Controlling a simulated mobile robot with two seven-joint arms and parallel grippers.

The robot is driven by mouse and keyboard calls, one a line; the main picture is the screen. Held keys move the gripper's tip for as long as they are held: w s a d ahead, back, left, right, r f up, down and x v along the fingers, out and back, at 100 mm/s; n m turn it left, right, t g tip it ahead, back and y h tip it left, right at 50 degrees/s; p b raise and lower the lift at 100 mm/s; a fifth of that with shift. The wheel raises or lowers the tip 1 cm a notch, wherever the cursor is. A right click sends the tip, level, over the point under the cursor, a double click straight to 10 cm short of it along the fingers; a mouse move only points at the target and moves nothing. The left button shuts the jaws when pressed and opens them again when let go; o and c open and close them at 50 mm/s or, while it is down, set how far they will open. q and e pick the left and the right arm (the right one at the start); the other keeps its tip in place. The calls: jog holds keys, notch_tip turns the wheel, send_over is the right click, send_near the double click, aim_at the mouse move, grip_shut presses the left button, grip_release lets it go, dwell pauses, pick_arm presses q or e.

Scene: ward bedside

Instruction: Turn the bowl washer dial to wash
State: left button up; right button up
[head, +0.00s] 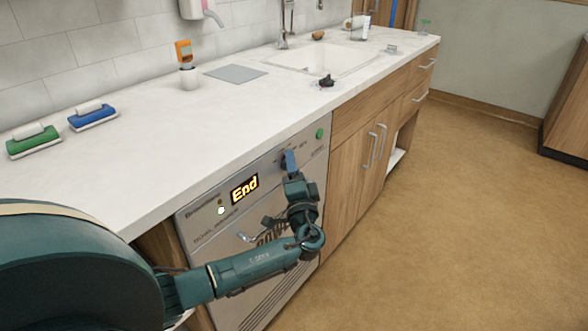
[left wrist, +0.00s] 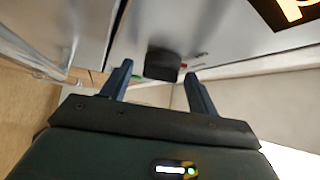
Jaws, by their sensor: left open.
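The bowl washer (head: 232,240) is a grey front panel under the counter, with a lit display (head: 244,188) reading "End" and a green round button (head: 320,134) at its upper right. My left gripper (head: 289,160) is at the upper right of this panel, open. In the left wrist view the dark dial (left wrist: 162,65) lies between the two spread fingers of my left gripper (left wrist: 158,74), with a visible gap on each side. In the head view the gripper mostly hides the dial and its markings. My right gripper is not in view.
The white counter (head: 150,160) runs above the washer. Wooden cabinets with handles (head: 375,146) adjoin at right. The floor (head: 450,200) is clear.

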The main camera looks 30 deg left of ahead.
pick_arm(q)
jog(key=c, duration=1)
jog(key=shift+o, duration=0.2)
jog(key=shift+r+p, duration=0.1)
jog(key=shift+p, duration=0.2)
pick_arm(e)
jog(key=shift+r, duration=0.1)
